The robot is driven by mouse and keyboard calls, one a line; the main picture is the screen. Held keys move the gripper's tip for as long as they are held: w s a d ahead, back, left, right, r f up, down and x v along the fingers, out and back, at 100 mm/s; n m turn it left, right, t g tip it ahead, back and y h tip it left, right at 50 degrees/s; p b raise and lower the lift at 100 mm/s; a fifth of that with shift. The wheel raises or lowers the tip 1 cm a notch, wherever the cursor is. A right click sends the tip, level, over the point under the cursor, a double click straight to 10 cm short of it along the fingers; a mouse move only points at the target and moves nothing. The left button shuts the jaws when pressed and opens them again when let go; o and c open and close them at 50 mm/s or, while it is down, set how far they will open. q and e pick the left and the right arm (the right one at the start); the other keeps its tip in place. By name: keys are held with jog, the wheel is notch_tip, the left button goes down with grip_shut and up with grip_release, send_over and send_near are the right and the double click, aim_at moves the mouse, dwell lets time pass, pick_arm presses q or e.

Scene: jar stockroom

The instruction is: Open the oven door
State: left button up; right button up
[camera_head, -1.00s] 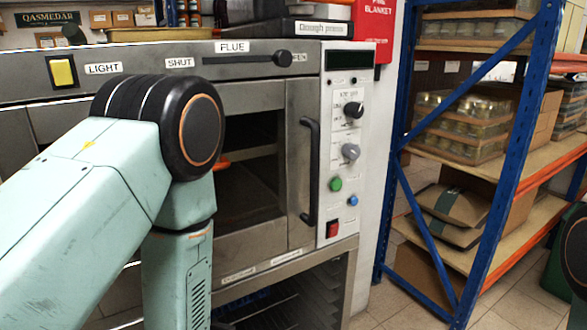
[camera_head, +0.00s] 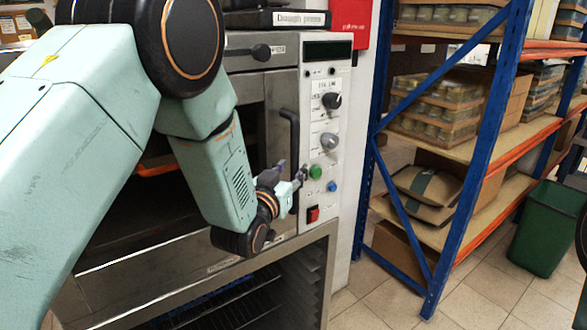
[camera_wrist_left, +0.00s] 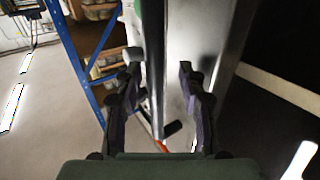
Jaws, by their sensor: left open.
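The steel oven's door (camera_head: 282,92) looks shut, with a dark window mostly hidden behind my left arm. Its upright black handle (camera_head: 293,130) is on the door's right side; its lower part is partly covered by my gripper. My left gripper (camera_head: 291,177) is at the handle's lower half, with its fingers pointing right. In the left wrist view, the handle (camera_wrist_left: 156,60) runs between the two open fingers (camera_wrist_left: 160,85), with a gap visible on both sides. The right gripper is not in view.
The control panel (camera_head: 325,120), with knobs, a green button (camera_head: 315,172) and a red switch (camera_head: 313,214), is just right of the handle. A blue-framed shelf (camera_head: 492,130) with jars and boxes stands further right. A green bin (camera_head: 545,228) is on the floor.

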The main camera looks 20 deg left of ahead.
pick_arm(q)
jog(key=shift+w+d, duration=0.5)
jog(key=shift+w, duration=0.25)
jog(key=shift+s+a, duration=0.1)
jog(key=shift+a, duration=0.25)
jog(key=shift+c, duration=0.2)
jog(key=shift+d, duration=0.25)
jog(key=c, duration=0.4)
jog(key=shift+a, duration=0.1)
grip_shut()
